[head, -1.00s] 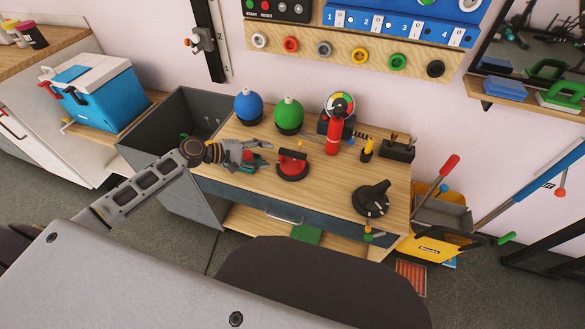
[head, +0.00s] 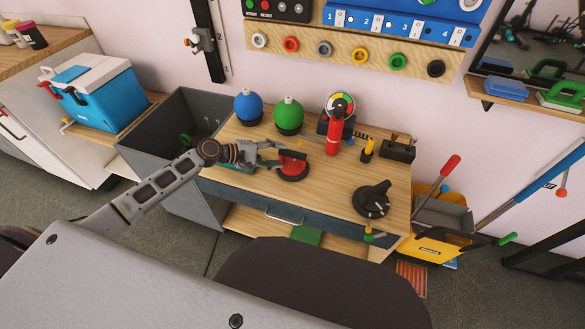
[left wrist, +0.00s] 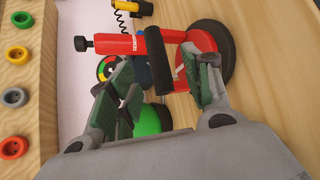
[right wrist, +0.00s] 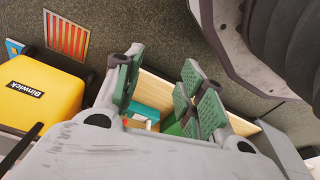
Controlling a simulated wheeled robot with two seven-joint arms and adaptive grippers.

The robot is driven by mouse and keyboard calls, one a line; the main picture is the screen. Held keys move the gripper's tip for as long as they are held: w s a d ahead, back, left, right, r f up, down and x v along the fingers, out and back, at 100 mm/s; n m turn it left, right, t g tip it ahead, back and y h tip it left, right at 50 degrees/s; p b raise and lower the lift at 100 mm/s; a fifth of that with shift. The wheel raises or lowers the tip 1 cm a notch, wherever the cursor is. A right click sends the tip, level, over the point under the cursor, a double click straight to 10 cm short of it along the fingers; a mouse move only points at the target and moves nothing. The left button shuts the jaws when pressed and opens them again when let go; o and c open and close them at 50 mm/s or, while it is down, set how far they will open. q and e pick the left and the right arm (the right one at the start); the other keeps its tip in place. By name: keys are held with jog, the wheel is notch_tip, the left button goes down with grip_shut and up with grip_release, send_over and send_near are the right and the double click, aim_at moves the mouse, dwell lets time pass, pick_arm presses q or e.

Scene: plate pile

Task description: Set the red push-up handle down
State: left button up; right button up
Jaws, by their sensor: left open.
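The red push-up handle (head: 293,172) stands on the wooden bench top, on a round base. In the left wrist view its black grip bar (left wrist: 172,62) lies between my left fingers, with the red frame and dark round base (left wrist: 218,52) behind. My left gripper (head: 279,154) is open at the handle, its fingertips around the bar; the fingers in the left wrist view (left wrist: 160,92) stand wide apart. I cannot tell whether either finger touches it. My right gripper (right wrist: 162,85) is open and empty, pointing toward the floor and bench side; it is outside the head view.
Behind stand a blue ball (head: 248,105), a green ball (head: 289,114) and a red cylinder with a gauge (head: 333,136). A black dial-like object (head: 372,198) sits at right. A grey bin (head: 178,122) adjoins at left. Bare bench top lies between handle and dial.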

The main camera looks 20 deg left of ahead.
aim_at(288, 154)
pick_arm(q)
jog(key=shift+w+d+f, duration=0.15)
jog(key=shift+w+d, duration=0.2)
jog(key=shift+b+x, duration=0.3)
jog(key=shift+x, duration=1.75)
jog(key=shift+w, duration=0.1)
pick_arm(e)
jog(key=shift+w+a+r, duration=0.1)
jog(key=shift+a+r, duration=0.1)
jog(key=shift+r, duration=0.4)
jog(key=shift+a+r, duration=0.2)
jog(key=shift+r, duration=0.35)
pick_arm(q)
grip_shut()
pick_arm(e)
jog(key=shift+w, duration=0.5)
